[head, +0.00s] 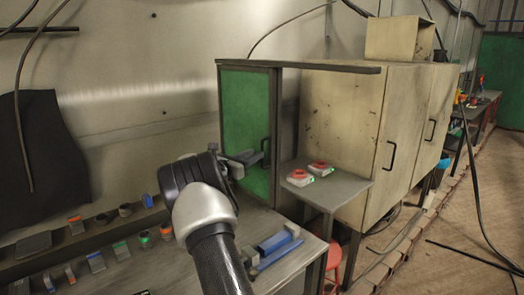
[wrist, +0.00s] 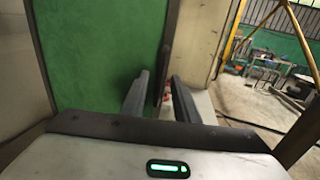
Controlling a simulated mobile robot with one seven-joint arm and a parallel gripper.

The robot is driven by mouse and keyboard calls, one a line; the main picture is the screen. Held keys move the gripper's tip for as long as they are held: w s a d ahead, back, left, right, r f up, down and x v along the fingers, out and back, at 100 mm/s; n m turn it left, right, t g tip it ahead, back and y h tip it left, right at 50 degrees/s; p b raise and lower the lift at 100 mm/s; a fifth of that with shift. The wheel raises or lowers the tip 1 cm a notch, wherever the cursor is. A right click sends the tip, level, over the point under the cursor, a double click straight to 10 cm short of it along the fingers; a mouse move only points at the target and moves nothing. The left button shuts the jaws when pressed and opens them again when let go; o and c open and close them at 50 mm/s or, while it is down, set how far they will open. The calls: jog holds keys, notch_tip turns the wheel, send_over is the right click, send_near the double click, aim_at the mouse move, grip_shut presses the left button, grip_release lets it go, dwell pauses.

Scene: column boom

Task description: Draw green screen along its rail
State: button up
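The green screen (head: 244,112) is a dark-framed upright panel left of the grey cabinet in the head view. It fills the left part of the wrist view (wrist: 95,60). A dark rail (head: 335,67) runs along its top and on to the right. A dark handle (head: 265,150) is on the screen's right edge. My gripper (head: 250,160) is at the height of this handle. In the wrist view my gripper (wrist: 160,76) is open, its two fingers apart, with the dark handle bar (wrist: 163,68) showing between them. I cannot tell whether the fingers touch it.
A small grey shelf (head: 340,190) with two red-topped devices (head: 299,177) stands right of the screen. The grey cabinet (head: 341,122) stands behind it. A workbench (head: 285,262) with a blue tool (head: 274,243) lies below my arm. Cables hang at right.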

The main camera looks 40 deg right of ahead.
aim_at(262, 165)
jog(key=d, duration=0.3)
jog(key=w+d, duration=0.1)
jog(key=d, duration=0.1)
jog(key=shift+d, duration=0.4)
grip_shut()
